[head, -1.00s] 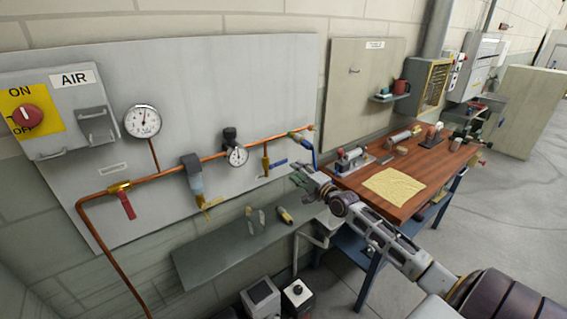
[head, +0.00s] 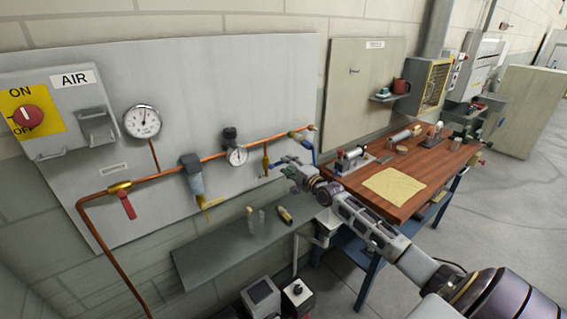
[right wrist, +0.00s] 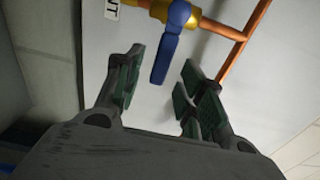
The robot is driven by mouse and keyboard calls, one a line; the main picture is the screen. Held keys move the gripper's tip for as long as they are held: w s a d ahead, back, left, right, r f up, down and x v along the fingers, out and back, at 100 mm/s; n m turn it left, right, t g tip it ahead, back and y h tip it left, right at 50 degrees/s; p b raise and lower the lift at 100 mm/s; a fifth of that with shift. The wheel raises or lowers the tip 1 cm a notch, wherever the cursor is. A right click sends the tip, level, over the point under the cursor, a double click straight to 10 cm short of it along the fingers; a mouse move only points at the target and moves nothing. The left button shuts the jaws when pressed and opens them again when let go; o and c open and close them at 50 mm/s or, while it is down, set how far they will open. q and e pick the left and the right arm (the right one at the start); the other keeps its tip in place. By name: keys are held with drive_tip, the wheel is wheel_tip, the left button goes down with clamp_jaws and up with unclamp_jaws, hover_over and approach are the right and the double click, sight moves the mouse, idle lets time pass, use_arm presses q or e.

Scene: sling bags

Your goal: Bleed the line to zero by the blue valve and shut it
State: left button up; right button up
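My left gripper is not in view.
A red-handled valve (head: 127,206) and a yellow lever (head: 210,204) are farther left on the pipe. A grey shelf (head: 205,253) lies below, with small items on it.

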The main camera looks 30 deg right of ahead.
drive_tip(key=shift+w+a, duration=0.1)
drive_tip(key=shift+w, duration=1.65)
clamp_jaws()
